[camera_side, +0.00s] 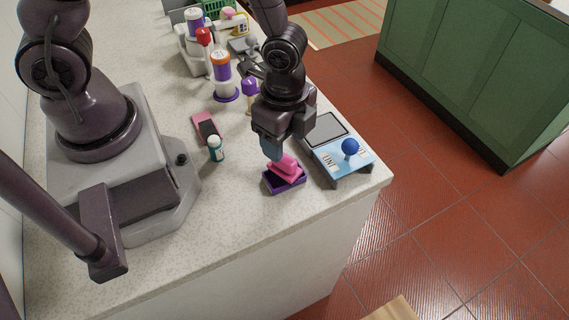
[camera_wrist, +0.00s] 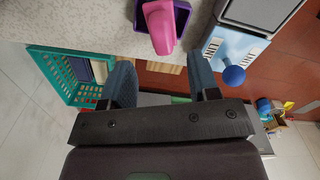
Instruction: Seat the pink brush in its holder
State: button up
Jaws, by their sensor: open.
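The pink brush (camera_side: 287,168) rests in its purple holder (camera_side: 284,186) near the counter's front edge. In the side view the brush looks somewhat tilted, with its handle raised above the tray. My gripper (camera_side: 274,150) is just above and behind the brush, and one finger hides part of it. In the wrist view the pink brush (camera_wrist: 160,22) and purple holder (camera_wrist: 185,14) show at the top, beyond the fingertips. My gripper (camera_wrist: 165,78) is open there, with nothing between its fingers. Whether the brush sits fully down in the holder cannot be told.
A blue scale-like device with a blue ball (camera_side: 350,147) stands close to the right of the holder. A small teal bottle (camera_side: 216,148) and a pink-and-dark block (camera_side: 206,127) lie left. Several bottles crowd the back.

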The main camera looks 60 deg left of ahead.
aim_at(285, 157)
jog(key=shift+a+f, duration=0.15)
jog(key=shift+f, duration=3)
grip_shut()
jog(key=shift+w+r, duration=0.1)
jog(key=shift+r, duration=0.05)
